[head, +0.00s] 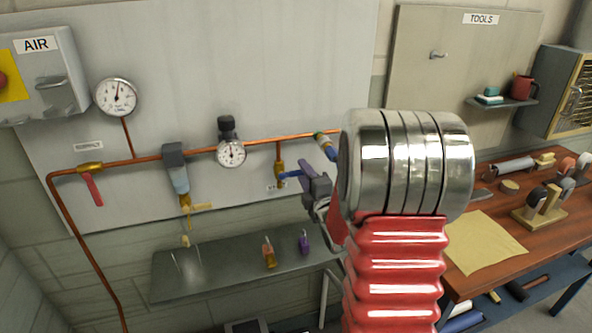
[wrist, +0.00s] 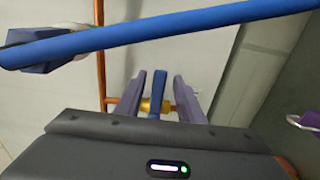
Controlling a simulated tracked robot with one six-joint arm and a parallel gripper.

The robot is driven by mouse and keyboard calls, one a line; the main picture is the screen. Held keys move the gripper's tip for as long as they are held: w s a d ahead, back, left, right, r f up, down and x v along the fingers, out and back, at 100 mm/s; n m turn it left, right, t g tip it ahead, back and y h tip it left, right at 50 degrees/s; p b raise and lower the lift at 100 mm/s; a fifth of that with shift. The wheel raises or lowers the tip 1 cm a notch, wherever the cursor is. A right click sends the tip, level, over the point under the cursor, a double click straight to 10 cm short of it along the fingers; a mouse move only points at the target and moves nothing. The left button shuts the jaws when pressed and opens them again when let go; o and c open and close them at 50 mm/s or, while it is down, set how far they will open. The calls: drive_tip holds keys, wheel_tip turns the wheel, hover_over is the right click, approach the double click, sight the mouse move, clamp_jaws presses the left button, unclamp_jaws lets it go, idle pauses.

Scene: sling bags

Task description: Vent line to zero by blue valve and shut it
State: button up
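The blue valve (head: 281,176) sits on a short copper branch under the main pipe, with a small tag beside it. Its blue lever (wrist: 156,103) stands between the two fingers of my gripper in the wrist view. My gripper (wrist: 160,98) is open around the lever, with a visible gap at the right finger. In the head view my gripper (head: 306,182) is at the valve, and my arm hides part of it. The round line gauge (head: 231,153) and the larger gauge (head: 117,97) are on the wall; their readings are too small to tell surely.
A blue hose (wrist: 150,35) crosses close in front of the wrist camera. A red-handled valve (head: 91,188) and a filter bowl (head: 178,178) are to the left. A wooden workbench (head: 487,268) is at right.

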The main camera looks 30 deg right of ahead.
drive_tip(key=shift+w+d, duration=0.2)
drive_tip(key=shift+w, duration=0.25)
drive_tip(key=shift+a, duration=0.1)
clamp_jaws()
drive_tip(key=shift+f, duration=0.1)
drive_tip(key=shift+s, duration=0.1)
idle(0.3)
